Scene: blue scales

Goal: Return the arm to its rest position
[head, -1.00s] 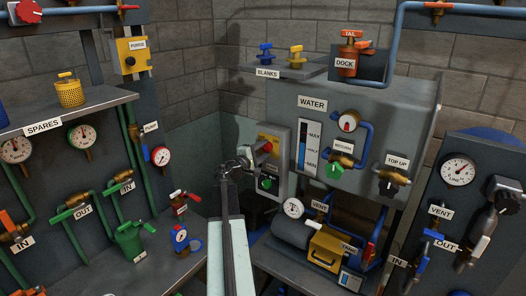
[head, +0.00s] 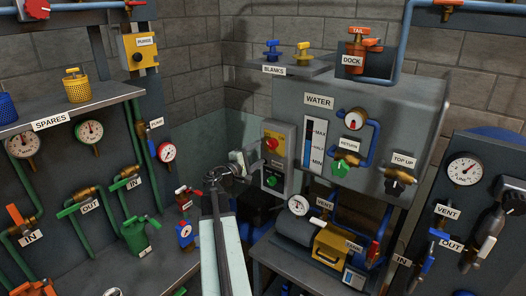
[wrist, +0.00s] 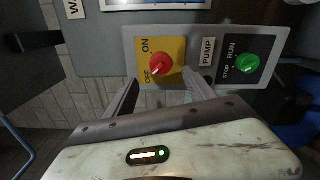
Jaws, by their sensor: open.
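My gripper (head: 226,174) is near the middle of the head view, at the end of my pale arm, in front of and just left of the pump switch box. In the wrist view my gripper (wrist: 158,92) is open, with its two fingers apart and nothing between them. The pump box (head: 279,149) has a red knob (wrist: 160,65) on a yellow plate marked ON and OFF. It also has a green knob (wrist: 248,63) on a black plate marked RUN and STOP. The gripper's fingers point toward the red knob; whether they touch the box I cannot tell.
The grey water panel (head: 380,125), with a level gauge, stands to the right. A bench below it carries a yellow box (head: 330,242). At left is the spares shelf (head: 100,97) above green pipes and valves. Open space lies between the left bench and the water stand.

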